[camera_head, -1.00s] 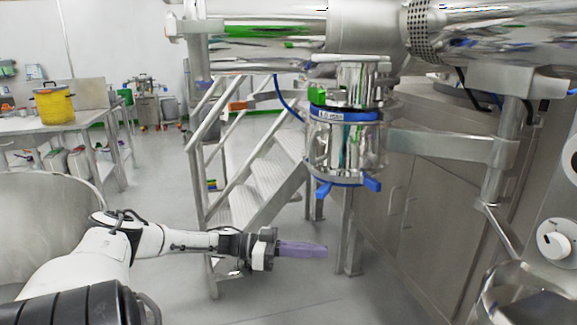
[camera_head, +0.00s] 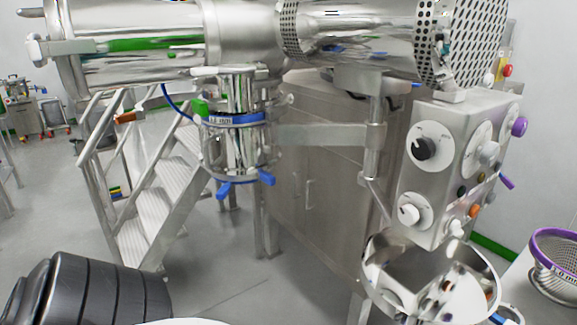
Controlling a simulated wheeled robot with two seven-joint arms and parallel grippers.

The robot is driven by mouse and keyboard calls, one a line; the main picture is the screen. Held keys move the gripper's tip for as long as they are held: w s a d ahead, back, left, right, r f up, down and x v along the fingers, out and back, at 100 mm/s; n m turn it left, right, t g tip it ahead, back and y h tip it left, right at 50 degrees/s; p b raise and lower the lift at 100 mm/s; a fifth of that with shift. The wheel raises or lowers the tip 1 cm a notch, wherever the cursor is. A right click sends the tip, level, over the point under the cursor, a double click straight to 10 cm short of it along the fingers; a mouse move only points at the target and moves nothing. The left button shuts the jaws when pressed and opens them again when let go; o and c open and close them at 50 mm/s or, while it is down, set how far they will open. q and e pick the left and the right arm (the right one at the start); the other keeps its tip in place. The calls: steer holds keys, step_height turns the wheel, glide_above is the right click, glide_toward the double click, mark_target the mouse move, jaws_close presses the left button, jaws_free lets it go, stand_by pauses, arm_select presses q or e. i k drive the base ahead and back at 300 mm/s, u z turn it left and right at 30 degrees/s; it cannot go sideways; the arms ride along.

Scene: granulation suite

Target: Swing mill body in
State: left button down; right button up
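A shiny steel cylinder with a blue band (camera_head: 236,119) hangs under the large horizontal steel vessel (camera_head: 140,45). Blue levers (camera_head: 224,189) stick out at its lower rim. A flat steel arm (camera_head: 325,135) runs from beside the cylinder to an upright post (camera_head: 373,140). An open, shiny steel bowl (camera_head: 430,285) stands lower right, below the control box. I cannot tell for sure which of these is the mill body. Neither gripper is in view; only a dark ribbed part of my arm shows at the lower left.
A control box (camera_head: 455,165) with knobs stands right of the post. Metal steps (camera_head: 160,200) are at left and a steel cabinet (camera_head: 315,190) stands behind the cylinder. A purple-rimmed sieve-like vessel (camera_head: 555,265) is at far right. Open floor (camera_head: 235,285) lies in front.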

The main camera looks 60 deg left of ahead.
mark_target(252, 149)
steer(key=z, duration=0.8)
steer(key=i, duration=0.35)
steer(key=u, duration=2.3)
